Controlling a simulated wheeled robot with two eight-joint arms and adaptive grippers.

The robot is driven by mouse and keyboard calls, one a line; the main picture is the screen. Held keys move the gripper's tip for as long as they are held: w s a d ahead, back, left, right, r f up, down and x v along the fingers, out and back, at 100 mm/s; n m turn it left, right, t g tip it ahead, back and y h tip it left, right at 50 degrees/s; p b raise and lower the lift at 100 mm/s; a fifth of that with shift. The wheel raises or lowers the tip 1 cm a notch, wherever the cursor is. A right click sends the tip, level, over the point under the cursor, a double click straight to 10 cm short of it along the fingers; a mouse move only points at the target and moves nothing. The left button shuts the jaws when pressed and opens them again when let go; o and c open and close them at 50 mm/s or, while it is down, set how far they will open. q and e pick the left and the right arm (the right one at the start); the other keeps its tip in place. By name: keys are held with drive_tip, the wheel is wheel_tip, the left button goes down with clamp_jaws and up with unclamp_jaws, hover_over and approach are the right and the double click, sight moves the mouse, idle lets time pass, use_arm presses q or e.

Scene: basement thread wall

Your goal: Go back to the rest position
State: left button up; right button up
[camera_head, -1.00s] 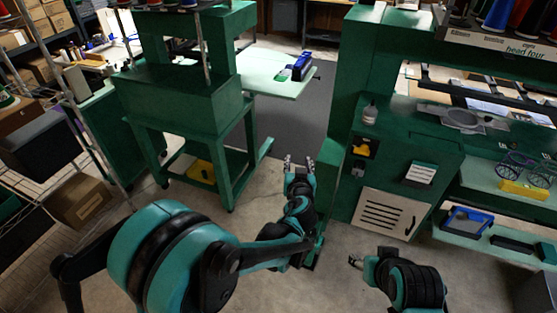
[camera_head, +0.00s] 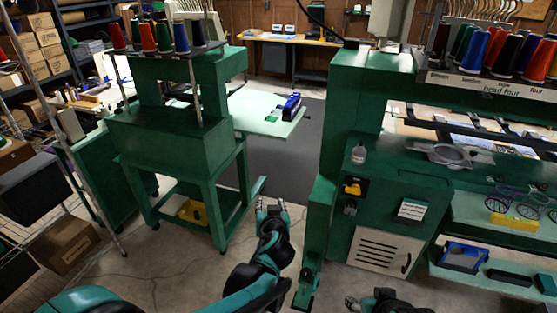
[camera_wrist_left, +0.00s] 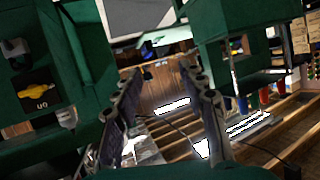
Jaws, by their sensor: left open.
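My left gripper (camera_head: 270,203) is in the lower middle of the head view, above the bare floor between the two green machine stands. In the left wrist view its two fingers (camera_wrist_left: 158,85) are spread apart with nothing between them. My right gripper (camera_head: 352,303) shows only in small part at the bottom edge of the head view, low in front of the right machine cabinet. Whether its fingers are apart or together is too small and cut off to tell.
A green machine on a stand (camera_head: 175,140) is at the left, with thread cones above. A green cabinet (camera_head: 390,215) with a vented panel stands at the right, close to my arms. A pale table (camera_head: 255,112) holds a blue device (camera_head: 291,106). Concrete floor is clear between.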

use_arm(q)
drive_tip(key=s+a+g, duration=0.4)
drive_tip(key=s+a, duration=0.7)
drive_tip(key=s, duration=0.2)
drive_tip(key=s+f+g+h, duration=0.1)
drive_tip(key=s+f+g, duration=0.1)
drive_tip(key=s, duration=1.2)
drive_tip(key=shift+a+f+h, duration=0.2)
drive_tip(key=shift+f+h, duration=0.2)
drive_tip(key=shift+f, duration=0.25)
